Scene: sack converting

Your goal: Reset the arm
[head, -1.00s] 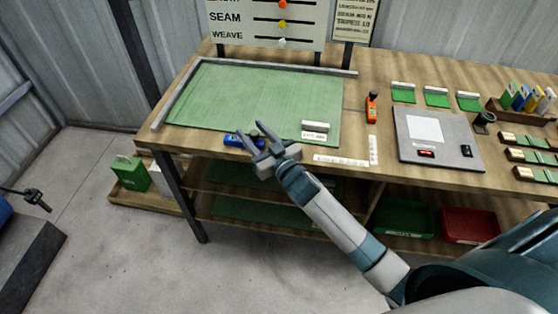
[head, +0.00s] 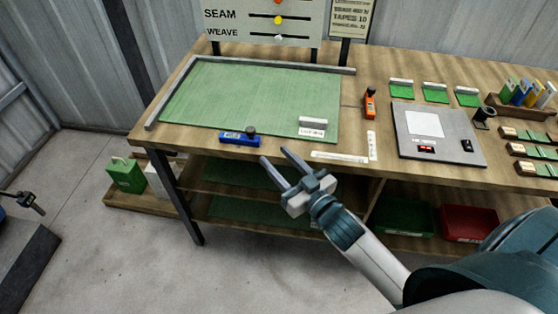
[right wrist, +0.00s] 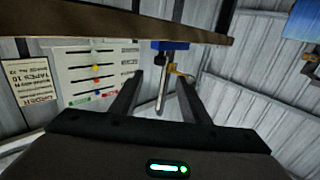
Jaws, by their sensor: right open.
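My right gripper (head: 276,167) is open and empty in front of the workbench's front edge, below and right of the blue tool. In the right wrist view its two fingers (right wrist: 158,95) stand apart with nothing between them. The blue tool (head: 238,139) with a dark knob lies at the front edge of the bench, apart from the gripper. A blue part with a metal rod (right wrist: 168,46) shows beyond the fingers in the right wrist view. At the left edge of the head view, a dark gripper-like part (head: 28,201) shows; I cannot tell its jaw state.
The workbench (head: 360,80) holds a green mat (head: 250,95), an orange tool (head: 369,103), a grey scale-like plate (head: 450,148) and small green pieces (head: 434,95). Green (head: 404,217) and red (head: 468,222) bins sit underneath. The floor in front is clear.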

